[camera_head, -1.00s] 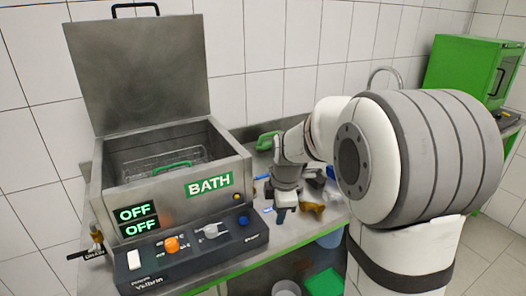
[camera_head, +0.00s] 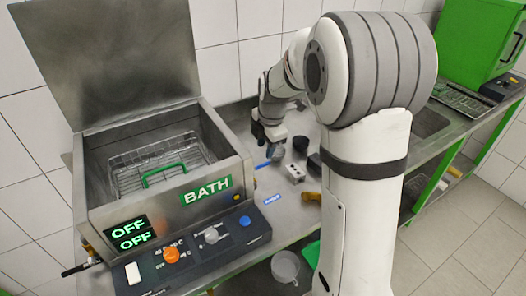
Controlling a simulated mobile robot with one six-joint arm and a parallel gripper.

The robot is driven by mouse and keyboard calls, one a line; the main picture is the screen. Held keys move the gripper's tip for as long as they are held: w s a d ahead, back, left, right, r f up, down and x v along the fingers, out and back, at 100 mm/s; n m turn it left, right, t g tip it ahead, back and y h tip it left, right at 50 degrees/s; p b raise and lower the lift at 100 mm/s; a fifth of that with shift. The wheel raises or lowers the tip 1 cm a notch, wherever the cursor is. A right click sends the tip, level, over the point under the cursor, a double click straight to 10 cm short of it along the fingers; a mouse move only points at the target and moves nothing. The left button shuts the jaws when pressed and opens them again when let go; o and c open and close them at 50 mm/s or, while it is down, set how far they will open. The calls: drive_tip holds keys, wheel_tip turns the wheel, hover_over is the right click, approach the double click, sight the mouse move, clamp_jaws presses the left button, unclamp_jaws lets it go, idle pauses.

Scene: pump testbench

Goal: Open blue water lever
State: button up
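My gripper (camera_head: 270,138) is small and dark in the head view, above the bench to the right of the bath. Whether its fingers are open or shut is too small to tell. A thin blue bar (camera_head: 263,165) lies on the bench just below and left of the gripper; I cannot tell whether it is the blue water lever. A blue label-like strip (camera_head: 272,199) lies nearer the front. A round blue knob (camera_head: 245,221) is on the bath's control panel, apart from the gripper.
The open bath (camera_head: 215,160) with a wire basket (camera_head: 155,165) stands left; both displays read OFF. A grey socket-like block (camera_head: 293,172), a dark cup-like part (camera_head: 314,164) and a yellow-brown part (camera_head: 311,196) are near the gripper. A clear bucket (camera_head: 285,266) stands below the bench.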

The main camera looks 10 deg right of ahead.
sight(263, 164)
drive_tip(key=shift+w+a+f+p, duration=0.1)
drive_tip(key=shift+w+f+p, duration=0.1)
drive_tip(key=shift+f, duration=0.95)
drive_tip(key=shift+w+a+f+p, duration=0.1)
drive_tip(key=shift+w+f+p, duration=0.05)
drive_tip(key=shift+f, duration=1.05)
drive_tip(key=shift+w+f+p, duration=0.2)
drive_tip(key=shift+f, duration=0.95)
clamp_jaws()
